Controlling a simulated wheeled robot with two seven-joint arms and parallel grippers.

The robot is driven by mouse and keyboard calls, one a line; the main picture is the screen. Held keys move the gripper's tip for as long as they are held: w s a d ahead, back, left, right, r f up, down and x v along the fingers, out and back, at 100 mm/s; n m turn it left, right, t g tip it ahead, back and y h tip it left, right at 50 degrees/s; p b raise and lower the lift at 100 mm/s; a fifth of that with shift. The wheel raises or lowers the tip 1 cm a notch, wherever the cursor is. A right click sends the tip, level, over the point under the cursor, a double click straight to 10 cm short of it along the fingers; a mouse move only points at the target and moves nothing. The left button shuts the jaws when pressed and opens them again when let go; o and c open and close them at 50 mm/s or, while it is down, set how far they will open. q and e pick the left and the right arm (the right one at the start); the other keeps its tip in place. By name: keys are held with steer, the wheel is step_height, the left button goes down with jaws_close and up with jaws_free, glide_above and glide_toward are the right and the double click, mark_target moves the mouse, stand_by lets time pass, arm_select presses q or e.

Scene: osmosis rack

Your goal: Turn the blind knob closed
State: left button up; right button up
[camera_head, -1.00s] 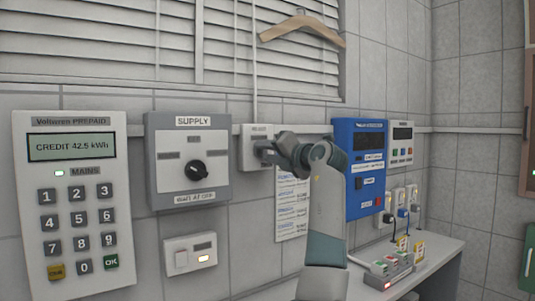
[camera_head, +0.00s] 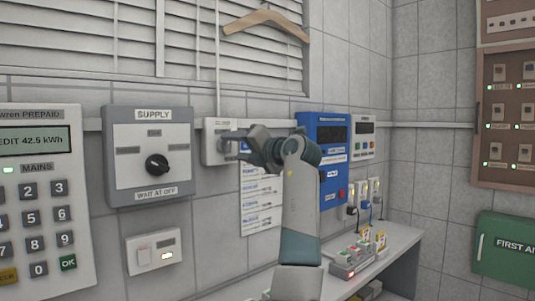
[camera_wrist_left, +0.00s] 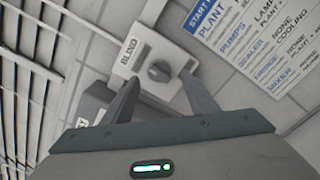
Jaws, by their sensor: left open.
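The blind knob (camera_wrist_left: 159,71) is a small grey round knob on a light box (camera_wrist_left: 178,59) marked BLIND, seen tilted in the left wrist view. In the head view the box (camera_head: 212,132) is on the wall under a cord, its knob mostly hidden by my gripper. My left gripper (camera_head: 232,146) is in front of the box. In the left wrist view my left gripper (camera_wrist_left: 160,92) is open, its fingers spread to either side below the knob; I cannot tell whether they touch it. My right gripper is not in view.
The SUPPLY box (camera_head: 149,155) with its black knob is left of the blind box. A paper list (camera_head: 261,205) and a blue unit (camera_head: 324,130) are to the right. Slatted blinds (camera_head: 130,45) with a wooden hanger (camera_head: 265,21) are above. A shelf (camera_head: 395,240) stands lower right.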

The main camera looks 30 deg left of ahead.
arm_select(q)
steer(key=b+v, duration=0.2)
steer(key=v, duration=1.2)
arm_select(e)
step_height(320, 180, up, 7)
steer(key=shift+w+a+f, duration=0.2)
arm_select(q)
steer(key=shift+f, duration=0.1)
